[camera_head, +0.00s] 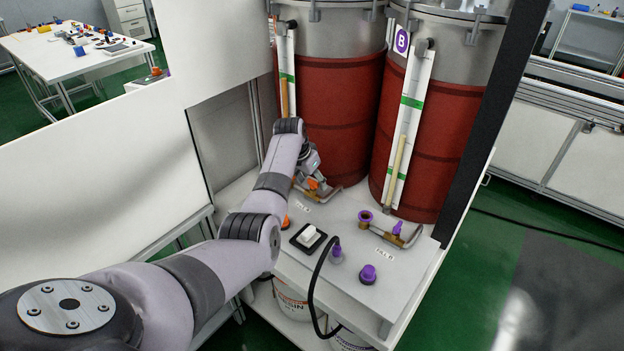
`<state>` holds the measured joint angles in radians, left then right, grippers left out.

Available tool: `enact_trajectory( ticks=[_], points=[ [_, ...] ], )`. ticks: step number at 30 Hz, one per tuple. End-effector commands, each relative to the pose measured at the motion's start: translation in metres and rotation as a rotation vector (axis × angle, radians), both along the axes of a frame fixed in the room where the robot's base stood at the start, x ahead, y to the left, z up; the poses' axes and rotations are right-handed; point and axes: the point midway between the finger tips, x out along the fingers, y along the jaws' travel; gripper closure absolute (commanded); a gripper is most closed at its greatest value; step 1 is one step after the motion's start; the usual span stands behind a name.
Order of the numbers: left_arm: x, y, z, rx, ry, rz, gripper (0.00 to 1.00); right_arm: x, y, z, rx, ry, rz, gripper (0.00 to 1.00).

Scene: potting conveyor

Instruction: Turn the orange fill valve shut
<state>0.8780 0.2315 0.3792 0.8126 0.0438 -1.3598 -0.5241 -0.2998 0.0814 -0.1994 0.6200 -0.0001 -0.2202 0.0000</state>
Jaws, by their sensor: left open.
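The orange fill valve (313,184) sits on a brass pipe (331,196) at the foot of the left red tank, on the light bench top. My left gripper (312,172) is right at the valve, pointing down at it. The gripper is open, but my wrist and forearm hide much of it. I cannot tell whether its fingers touch the valve or how the handle is turned. My right gripper is not in view.
Two red tanks (335,115) with level gauges stand behind. A purple valve (397,229), a purple knob (368,274), a black-framed switch (308,237) and a hose (314,290) are on the bench (345,235). A dark post (487,120) rises at right.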

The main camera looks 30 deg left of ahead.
Motion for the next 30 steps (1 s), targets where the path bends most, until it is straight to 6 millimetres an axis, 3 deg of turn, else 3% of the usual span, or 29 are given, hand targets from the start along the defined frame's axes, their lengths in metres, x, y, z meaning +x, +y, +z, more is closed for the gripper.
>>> enact_trajectory(
  ticks=[3,24,30],
  points=[
    [-0.0001,0.0002,0.0003,0.000,0.000,0.000,0.46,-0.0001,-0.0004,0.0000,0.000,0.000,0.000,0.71],
    [-0.0003,0.0000,0.0002,0.000,0.001,0.000,0.93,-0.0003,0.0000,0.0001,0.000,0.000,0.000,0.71],
    [-0.0004,-0.0002,0.0007,0.000,0.001,0.009,0.94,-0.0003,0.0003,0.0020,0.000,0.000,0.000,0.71]
  ],
)
